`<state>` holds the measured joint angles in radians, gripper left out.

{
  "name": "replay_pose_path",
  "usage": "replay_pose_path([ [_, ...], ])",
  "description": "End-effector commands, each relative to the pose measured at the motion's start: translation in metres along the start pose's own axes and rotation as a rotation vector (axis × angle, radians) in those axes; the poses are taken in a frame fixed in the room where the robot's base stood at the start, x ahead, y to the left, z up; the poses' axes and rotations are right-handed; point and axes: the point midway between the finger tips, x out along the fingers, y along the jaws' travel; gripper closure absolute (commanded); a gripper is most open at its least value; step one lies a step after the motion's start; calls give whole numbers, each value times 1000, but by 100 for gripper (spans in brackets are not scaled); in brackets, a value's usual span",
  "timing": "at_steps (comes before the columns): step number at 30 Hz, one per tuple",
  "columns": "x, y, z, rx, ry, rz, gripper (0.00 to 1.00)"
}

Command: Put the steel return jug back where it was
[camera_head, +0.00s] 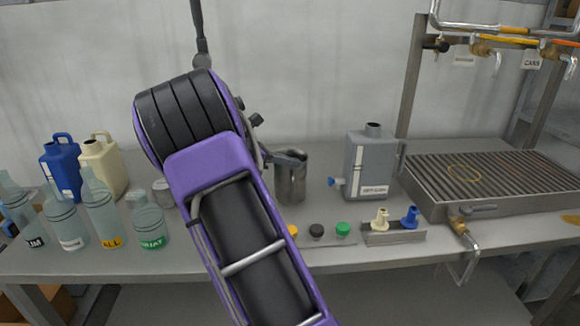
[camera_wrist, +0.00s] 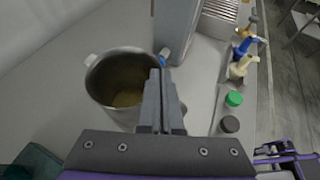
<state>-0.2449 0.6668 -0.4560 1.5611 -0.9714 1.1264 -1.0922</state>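The steel return jug (camera_head: 291,182) is a grey metal cylinder, upright at the middle of the bench; its base looks to be on or very near the bench top. In the wrist view the jug (camera_wrist: 104,88) shows from above, with brownish liquid or residue inside. My gripper (camera_head: 290,158) is at the jug's upper side in the head view. In the wrist view my gripper's fingers (camera_wrist: 160,90) are close together at the jug's right side, apparently shut on its handle, which they mostly hide.
A grey jerrycan (camera_head: 370,165) stands right of the jug, with a slatted steel drainer (camera_head: 490,180) beyond. Coloured caps, including a green one (camera_head: 343,229), and a small rack (camera_head: 395,237) lie in front. Several bottles (camera_head: 104,210) stand at left, with blue (camera_head: 62,170) and cream (camera_head: 104,165) containers behind.

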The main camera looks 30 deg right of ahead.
Motion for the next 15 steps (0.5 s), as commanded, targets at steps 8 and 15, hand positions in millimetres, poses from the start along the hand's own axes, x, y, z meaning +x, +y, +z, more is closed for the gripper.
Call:
replay_pose_path([
  [8,2,0,-3,3,-1,1,100],
  [15,3,0,-7,1,0,1,78],
])
